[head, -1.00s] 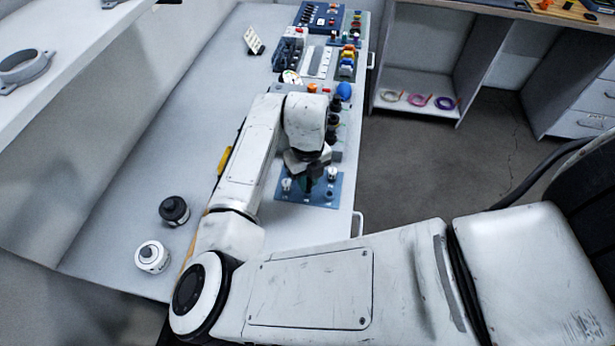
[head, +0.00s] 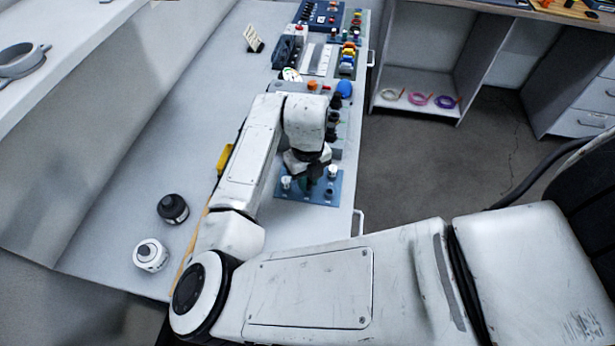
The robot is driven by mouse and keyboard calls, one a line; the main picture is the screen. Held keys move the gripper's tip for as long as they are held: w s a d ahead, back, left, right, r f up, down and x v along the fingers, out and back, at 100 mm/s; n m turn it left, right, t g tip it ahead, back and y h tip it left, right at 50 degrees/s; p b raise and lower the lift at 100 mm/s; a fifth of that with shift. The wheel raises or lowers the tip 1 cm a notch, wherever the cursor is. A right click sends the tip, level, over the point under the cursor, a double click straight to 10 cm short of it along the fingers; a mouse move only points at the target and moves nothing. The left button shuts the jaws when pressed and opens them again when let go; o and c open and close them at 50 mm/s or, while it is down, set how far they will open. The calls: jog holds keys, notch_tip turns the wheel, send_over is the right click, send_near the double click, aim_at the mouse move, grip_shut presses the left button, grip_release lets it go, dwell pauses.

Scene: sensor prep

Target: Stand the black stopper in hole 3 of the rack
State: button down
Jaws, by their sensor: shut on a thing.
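The rack (head: 325,198) is a flat blue plate on the bench, below and around my gripper. A white stopper (head: 286,183) stands at its left side and another white stopper (head: 333,171) at its right. My gripper (head: 313,182) points down over the middle of the rack, between these two. It is shut on a small dark thing, which I take to be the black stopper, mostly hidden by the fingers and wrist. I cannot tell whether its lower end is in a hole or above it. The hole numbers are too small to read.
A black-topped jar (head: 173,208) and a white jar (head: 151,255) stand on the bench at left. A yellow item (head: 224,158) lies beside my arm. Panels with black knobs (head: 333,118), a blue knob (head: 344,88) and coloured parts fill the bench behind the rack. The bench's left side is mostly clear.

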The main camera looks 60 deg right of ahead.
jog(key=shift+f+b, duration=0.3)
jog(key=shift+f, duration=0.1)
dwell(0.4)
jog(key=c, duration=0.9)
grip_release()
jog(key=shift+r+p, duration=2.45)
jog(key=shift+r, duration=1.1)
